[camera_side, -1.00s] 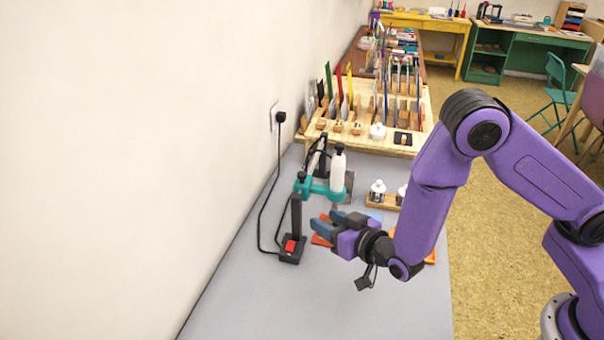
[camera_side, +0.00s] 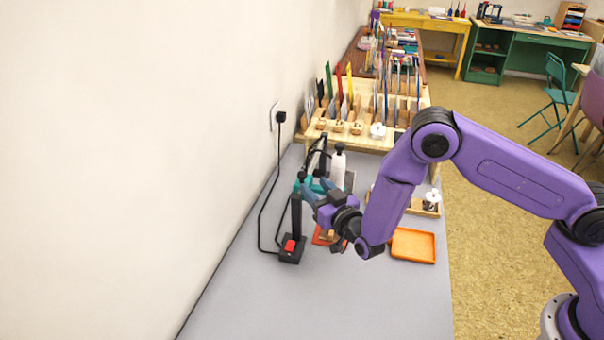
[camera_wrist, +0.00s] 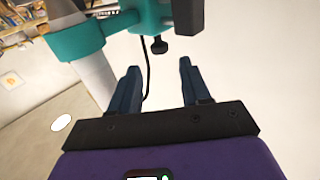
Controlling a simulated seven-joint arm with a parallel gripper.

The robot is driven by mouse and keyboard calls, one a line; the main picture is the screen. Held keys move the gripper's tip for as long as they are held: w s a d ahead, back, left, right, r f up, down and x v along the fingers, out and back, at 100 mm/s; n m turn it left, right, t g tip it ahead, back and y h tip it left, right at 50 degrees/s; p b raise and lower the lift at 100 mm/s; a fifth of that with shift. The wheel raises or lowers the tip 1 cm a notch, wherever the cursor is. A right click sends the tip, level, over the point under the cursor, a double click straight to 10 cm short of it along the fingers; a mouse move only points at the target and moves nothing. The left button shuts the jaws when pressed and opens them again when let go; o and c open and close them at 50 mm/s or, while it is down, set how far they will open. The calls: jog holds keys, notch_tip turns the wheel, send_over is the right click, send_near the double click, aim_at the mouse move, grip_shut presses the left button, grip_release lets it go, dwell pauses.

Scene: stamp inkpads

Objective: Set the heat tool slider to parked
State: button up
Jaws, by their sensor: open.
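The heat tool (camera_side: 338,168) is a pale upright cylinder held by a teal bracket (camera_side: 299,186) on a black post (camera_side: 296,215). The post rises from a black base with a red switch (camera_side: 290,246). No part is clearly identifiable as the slider. My gripper (camera_side: 311,190) is open and empty beside the bracket, partly covering it in the side view. In the wrist view, my gripper's blue fingers (camera_wrist: 158,68) stand apart below the teal bracket (camera_wrist: 147,14). Contact cannot be told.
A black cord (camera_side: 262,215) runs from the base to the wall plug (camera_side: 281,117). An orange tray (camera_side: 413,246) lies right of my gripper, and a red pad (camera_side: 321,238) lies below it. A wooden rack (camera_side: 350,138) stands behind. The front of the grey table (camera_side: 320,300) is clear.

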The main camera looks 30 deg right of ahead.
aim_at(302, 173)
jog(key=w, duration=0.7)
jog(key=shift+w, duration=0.35)
grip_shut()
